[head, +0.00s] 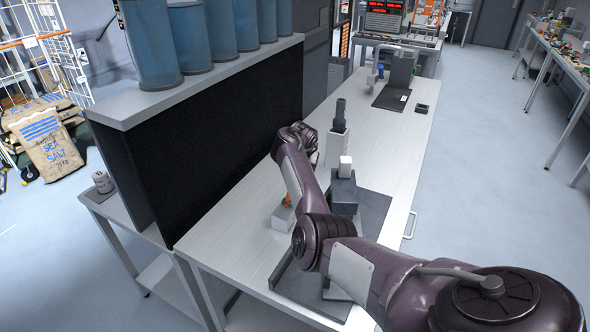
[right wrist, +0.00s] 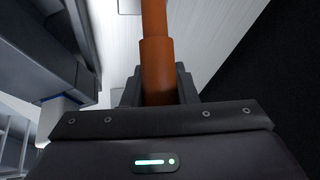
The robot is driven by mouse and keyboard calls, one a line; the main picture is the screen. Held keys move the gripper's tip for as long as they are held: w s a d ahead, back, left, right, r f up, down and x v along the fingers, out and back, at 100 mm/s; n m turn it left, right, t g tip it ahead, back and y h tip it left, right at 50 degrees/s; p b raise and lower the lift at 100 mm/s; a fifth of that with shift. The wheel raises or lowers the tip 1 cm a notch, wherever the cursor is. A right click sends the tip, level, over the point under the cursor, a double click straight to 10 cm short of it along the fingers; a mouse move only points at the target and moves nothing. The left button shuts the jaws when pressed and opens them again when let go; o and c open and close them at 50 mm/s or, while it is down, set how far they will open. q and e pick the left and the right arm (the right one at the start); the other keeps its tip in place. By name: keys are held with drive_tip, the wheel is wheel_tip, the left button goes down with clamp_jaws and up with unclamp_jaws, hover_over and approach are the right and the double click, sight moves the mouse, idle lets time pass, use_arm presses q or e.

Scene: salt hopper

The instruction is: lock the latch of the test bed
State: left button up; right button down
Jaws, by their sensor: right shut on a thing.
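An orange-brown round handle (right wrist: 154,25) runs up the middle of the right wrist view. My right gripper (right wrist: 158,88) is shut on it, with one dark finger on each side. In the head view a small orange part (head: 287,201) shows beside my forearm, above a pale block (head: 283,217) on the bench. I cannot tell for sure that it is the same handle. The test bed seems to be the dark grey plate (head: 374,212) with a dark block (head: 344,190) on it, partly covered by my right arm. My right gripper is hidden in the head view. My left gripper is not in view.
The pale bench (head: 395,150) runs away from me, with a dark upright cylinder on a white stand (head: 337,145) behind the plate. A black panel (head: 230,130) topped by a shelf with blue cylinders (head: 187,37) walls off the left side. The right of the bench is clear.

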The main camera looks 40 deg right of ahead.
drive_tip(key=shift+f+y, duration=0.3)
drive_tip(key=shift+f, duration=0.1)
drive_tip(key=c, duration=1.5)
unclamp_jaws()
drive_tip(key=shift+c, duration=0.2)
drive_tip(key=o, duration=0.4)
drive_tip(key=shift+w+d, duration=0.1)
drive_tip(key=shift+d, duration=0.1)
drive_tip(key=shift+r, duration=0.15)
drive_tip(key=v, duration=0.7)
drive_tip(key=shift+r, duration=0.2)
drive_tip(key=shift+a, duration=0.1)
